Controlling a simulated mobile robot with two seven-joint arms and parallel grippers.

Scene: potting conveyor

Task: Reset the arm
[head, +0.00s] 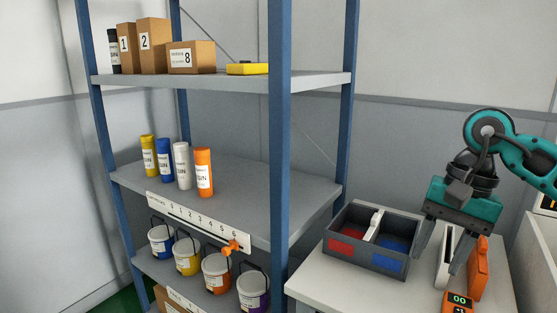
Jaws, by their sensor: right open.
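My right gripper (438,254) comes in from the right on a teal and black arm. Its two grey fingers point down and are spread apart over the right part of the light table (335,283). A white upright item (446,258) shows between or behind the fingers; I cannot tell whether it touches them. An orange item (480,268) stands just right of the fingers. My left gripper is not in view.
A grey two-compartment bin (372,255) with red and blue labels stands left of the gripper. An orange device (458,303) reading 00 lies at the table's front. A blue-post shelf (280,150) with boxes, bottles and buckets stands at left. Open air lies between shelf and arm.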

